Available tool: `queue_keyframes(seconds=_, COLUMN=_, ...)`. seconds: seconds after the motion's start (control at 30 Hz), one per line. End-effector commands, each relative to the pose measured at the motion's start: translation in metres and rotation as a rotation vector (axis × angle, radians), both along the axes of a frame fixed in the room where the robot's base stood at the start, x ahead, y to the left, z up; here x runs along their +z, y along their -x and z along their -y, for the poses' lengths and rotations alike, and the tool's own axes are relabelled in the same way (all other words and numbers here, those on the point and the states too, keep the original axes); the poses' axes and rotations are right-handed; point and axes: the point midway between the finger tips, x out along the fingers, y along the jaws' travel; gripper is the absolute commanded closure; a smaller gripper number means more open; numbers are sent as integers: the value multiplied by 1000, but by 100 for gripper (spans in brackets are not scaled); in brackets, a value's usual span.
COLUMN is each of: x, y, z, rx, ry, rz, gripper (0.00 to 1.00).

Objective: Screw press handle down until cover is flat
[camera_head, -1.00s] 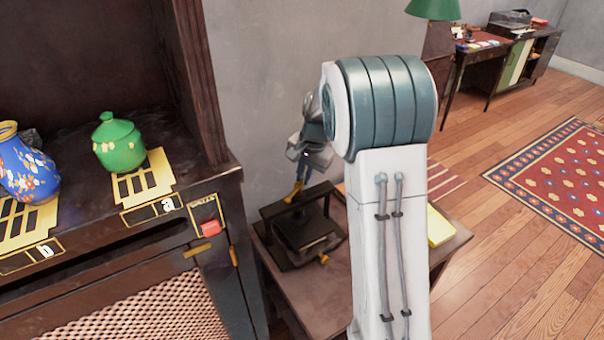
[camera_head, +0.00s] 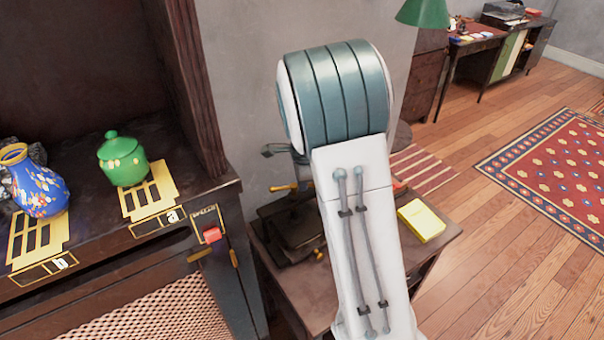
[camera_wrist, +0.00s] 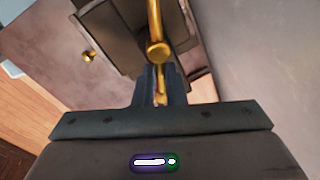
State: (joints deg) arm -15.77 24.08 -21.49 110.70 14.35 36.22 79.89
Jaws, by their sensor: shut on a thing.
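The dark press (camera_head: 270,218) stands on a small wooden table, partly hidden behind my arm. Its brass handle (camera_head: 283,187) shows above it, left of my arm. In the wrist view the brass handle (camera_wrist: 158,50) runs down to my gripper (camera_wrist: 160,92), which is shut on its end. The dark plate of the press (camera_wrist: 108,35) lies beyond the handle. My arm hides the gripper's fingers in the head view. I cannot tell from these views whether the cover is flat.
A yellow box (camera_head: 421,221) lies on the table (camera_head: 290,280), right of my arm. The cabinet (camera_head: 150,250) with a green pot (camera_head: 123,162) and blue vase (camera_head: 38,185) is close on the left. A wall (camera_head: 240,90) stands behind the press. Open floor lies right.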

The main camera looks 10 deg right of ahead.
Motion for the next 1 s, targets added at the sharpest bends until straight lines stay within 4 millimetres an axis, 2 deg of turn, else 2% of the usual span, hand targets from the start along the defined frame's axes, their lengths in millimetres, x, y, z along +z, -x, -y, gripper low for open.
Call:
queue_keyframes(seconds=0.4, x=1, y=3, z=-2, rx=-172, ry=-1, rz=1, gripper=100)
queue_keyframes(seconds=0.93, x=0, y=4, z=-3, rx=-191, ry=-2, rz=1, gripper=100)
queue_keyframes(seconds=0.97, x=0, y=4, z=-3, rx=-191, ry=-2, rz=1, gripper=81)
queue_keyframes(seconds=1.0, x=0, y=4, z=-3, rx=-191, ry=-2, rz=1, gripper=70)
